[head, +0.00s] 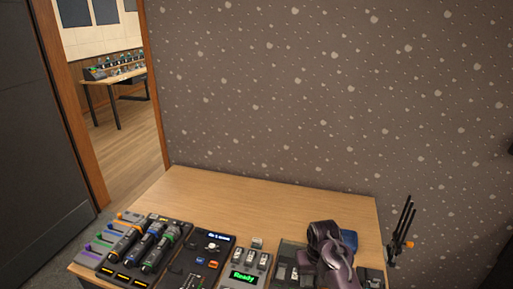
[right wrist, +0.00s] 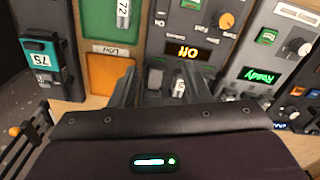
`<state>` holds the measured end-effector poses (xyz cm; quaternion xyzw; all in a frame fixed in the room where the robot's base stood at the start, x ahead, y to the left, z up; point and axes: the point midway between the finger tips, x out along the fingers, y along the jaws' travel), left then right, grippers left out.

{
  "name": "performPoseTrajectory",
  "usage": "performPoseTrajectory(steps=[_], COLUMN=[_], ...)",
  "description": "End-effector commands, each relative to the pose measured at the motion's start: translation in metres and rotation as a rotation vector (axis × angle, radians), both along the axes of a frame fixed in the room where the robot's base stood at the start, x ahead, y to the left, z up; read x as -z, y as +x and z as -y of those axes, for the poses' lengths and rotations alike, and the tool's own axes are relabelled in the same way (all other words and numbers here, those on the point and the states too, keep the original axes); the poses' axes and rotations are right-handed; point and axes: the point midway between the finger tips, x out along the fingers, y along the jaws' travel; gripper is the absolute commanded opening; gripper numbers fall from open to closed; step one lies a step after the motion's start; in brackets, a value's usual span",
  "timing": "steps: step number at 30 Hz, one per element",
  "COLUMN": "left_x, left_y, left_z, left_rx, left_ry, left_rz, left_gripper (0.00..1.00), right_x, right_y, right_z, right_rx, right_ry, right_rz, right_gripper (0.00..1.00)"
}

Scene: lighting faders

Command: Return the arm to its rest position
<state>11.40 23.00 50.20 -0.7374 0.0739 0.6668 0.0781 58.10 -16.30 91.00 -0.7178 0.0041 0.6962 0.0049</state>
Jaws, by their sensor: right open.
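My right gripper (right wrist: 158,82) is open, its two dark fingers pointing down at a dark panel with a lit amber display (right wrist: 190,52) in the right wrist view. Small light fader caps (right wrist: 178,89) show between the fingers; I cannot tell whether the fingers touch them. In the head view my purple right arm (head: 330,250) is over the right part of the table and hides the panel below it. My left gripper is not in view.
The wooden table (head: 270,197) holds several control panels along its front, one with a green "Ready" display (head: 244,277). Its back strip is clear. Black upright prongs with an orange knob (head: 409,244) stand at the right edge. A speckled wall (head: 300,90) is behind.

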Motion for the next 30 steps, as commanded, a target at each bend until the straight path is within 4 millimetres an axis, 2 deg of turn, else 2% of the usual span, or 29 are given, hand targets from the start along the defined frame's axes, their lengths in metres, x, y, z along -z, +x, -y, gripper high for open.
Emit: performPoseTrajectory(steps=[8,11,14,18,21,30], left_x=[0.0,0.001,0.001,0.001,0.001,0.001], left_y=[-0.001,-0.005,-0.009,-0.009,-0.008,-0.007], left_z=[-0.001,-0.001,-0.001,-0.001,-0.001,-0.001], left_rx=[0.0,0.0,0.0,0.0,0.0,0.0], left_ry=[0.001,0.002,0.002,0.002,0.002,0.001], left_rz=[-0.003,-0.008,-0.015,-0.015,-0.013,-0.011], left_gripper=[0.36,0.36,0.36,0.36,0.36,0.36], right_x=[0.012,0.014,0.013,-0.001,-0.013,-0.048], right_y=[-0.044,-0.067,-0.1,-0.151,-0.176,-0.228], right_z=[0.013,0.019,0.025,0.03,0.032,0.032], right_rx=[-0.015,-0.027,-0.045,-0.08,-0.104,-0.153], right_ry=[-0.004,-0.008,-0.012,-0.019,-0.021,-0.019], right_rz=[0.047,0.073,0.104,0.16,0.187,0.246], right_gripper=[0.43,0.43,0.43,0.43,0.43,0.43])
